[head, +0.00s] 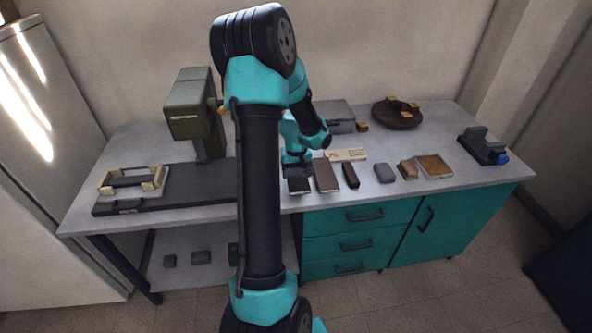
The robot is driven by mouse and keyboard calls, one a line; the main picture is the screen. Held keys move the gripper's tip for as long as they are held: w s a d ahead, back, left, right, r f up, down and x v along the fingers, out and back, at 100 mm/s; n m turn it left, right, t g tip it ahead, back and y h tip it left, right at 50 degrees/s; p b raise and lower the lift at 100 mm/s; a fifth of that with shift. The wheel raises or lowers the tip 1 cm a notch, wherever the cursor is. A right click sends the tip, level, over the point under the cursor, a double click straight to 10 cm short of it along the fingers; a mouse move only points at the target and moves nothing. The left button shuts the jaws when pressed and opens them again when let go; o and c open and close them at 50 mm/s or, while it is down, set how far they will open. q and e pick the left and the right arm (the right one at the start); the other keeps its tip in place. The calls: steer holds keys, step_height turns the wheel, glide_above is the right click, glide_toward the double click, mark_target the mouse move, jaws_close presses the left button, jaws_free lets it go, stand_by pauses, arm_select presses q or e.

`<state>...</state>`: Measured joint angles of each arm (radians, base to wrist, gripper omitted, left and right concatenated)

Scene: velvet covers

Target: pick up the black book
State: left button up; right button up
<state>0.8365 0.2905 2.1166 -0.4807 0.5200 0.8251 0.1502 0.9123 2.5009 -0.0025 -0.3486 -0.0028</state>
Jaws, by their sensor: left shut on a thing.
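The black book (299,186) is a small dark block at the front of the light grey worktop, to the left of the other small blocks. My left gripper (297,176) is directly over it, shut on its upper part. The gripper hides the top of the book. I cannot tell whether the book still touches the worktop. My right gripper is not in view.
A brown book (326,176) stands close on the right, then a dark red block (350,176) and a grey block (384,173). A cream keypad-like panel (346,155) lies behind. A green machine (192,115) rises at left.

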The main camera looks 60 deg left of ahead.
arm_select(q)
steer(key=s+d, duration=0.2)
steer(key=d, duration=0.4)
steer(key=s+d+r, duration=0.1)
steer(key=s+d, duration=0.2)
steer(key=d, duration=0.3)
steer(key=shift+s+d+r, duration=0.15)
steer(key=shift+s+d, duration=0.05)
steer(key=shift+s, duration=0.1)
